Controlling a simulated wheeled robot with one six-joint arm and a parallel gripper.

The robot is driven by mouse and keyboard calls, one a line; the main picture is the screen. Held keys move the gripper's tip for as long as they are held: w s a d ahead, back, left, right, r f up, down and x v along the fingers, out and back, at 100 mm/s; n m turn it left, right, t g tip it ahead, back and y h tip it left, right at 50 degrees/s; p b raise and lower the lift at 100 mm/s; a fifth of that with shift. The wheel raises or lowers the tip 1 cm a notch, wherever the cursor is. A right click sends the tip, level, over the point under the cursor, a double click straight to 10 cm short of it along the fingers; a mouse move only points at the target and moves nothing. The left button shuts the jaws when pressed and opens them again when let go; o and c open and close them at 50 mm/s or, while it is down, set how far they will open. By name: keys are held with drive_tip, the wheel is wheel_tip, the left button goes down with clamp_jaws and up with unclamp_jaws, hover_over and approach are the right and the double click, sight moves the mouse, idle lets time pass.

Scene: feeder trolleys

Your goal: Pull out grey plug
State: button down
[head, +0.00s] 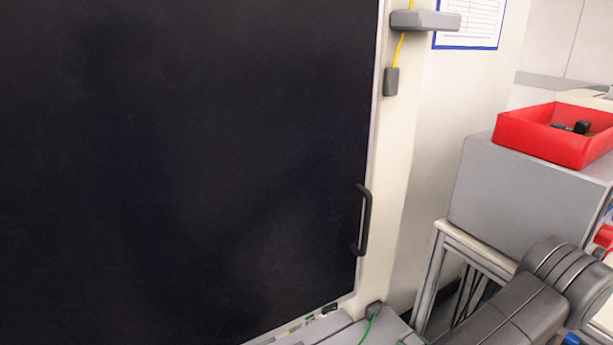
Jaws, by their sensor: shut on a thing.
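A small grey block-shaped plug (391,82) hangs on the pale post beside the dark panel, with a yellow cable running up from it behind a grey bracket (425,20). A second small grey plug-like piece (374,310) with a green cable sits at the bottom, at the panel's lower right corner. I cannot tell which of the two is the task's plug. Dark grey links of my arm show at the lower right. My gripper is outside this view, so its place relative to either plug is hidden.
A large dark panel (190,160) with a black handle (364,220) fills the left. A red bin (550,140) holding small dark items stands on a grey box (515,190) at right, above a metal frame (432,275). A framed sheet (470,24) hangs at the top.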

drive_tip(key=shift+f, duration=0.35)
drive_tip(key=c, duration=0.9)
unclamp_jaws()
drive_tip(key=shift+o, duration=0.7)
drive_tip(key=o, duration=0.5)
drive_tip(key=shift+s, duration=0.1)
drive_tip(key=shift+r+v, duration=0.25)
drive_tip(key=shift+v, duration=1.05)
drive_tip(key=shift+r+v, duration=0.3)
drive_tip(key=shift+v, duration=1)
drive_tip(key=shift+r+v, duration=0.25)
drive_tip(key=shift+v, duration=1.05)
